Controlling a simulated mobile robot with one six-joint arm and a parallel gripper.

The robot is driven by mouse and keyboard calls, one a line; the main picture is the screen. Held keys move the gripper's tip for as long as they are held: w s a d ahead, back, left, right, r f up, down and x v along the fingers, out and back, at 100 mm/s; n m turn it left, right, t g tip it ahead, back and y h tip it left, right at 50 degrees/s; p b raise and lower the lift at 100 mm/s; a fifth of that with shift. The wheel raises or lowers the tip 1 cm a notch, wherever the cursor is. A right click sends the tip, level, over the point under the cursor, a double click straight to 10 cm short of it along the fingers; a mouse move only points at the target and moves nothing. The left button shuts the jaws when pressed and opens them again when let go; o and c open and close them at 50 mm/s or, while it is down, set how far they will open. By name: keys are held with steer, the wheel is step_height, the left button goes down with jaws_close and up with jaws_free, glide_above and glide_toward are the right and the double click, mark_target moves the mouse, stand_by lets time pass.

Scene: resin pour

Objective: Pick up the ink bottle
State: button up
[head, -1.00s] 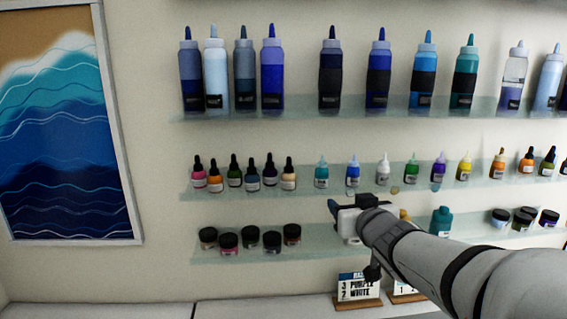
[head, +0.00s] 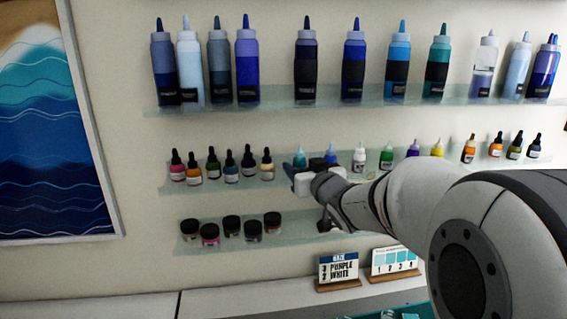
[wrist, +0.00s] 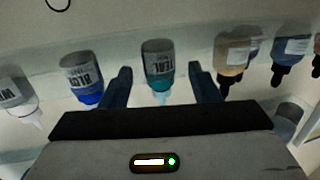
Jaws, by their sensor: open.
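Small ink bottles stand in a row on the middle glass shelf; the task does not say which one is meant. In the wrist view, upside down, my gripper (wrist: 161,84) is open. I cannot tell how far the fingertips reach.
Dropper bottles (head: 229,166) stand close on the left and a white bottle (head: 359,158) on the right. Tall squeeze bottles (head: 247,68) fill the shelf above. Small jars (head: 232,227) sit on the shelf below.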

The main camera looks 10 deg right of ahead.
steer(key=shift+c, duration=0.4)
steer(key=c, duration=1)
steer(key=shift+r, duration=0.1)
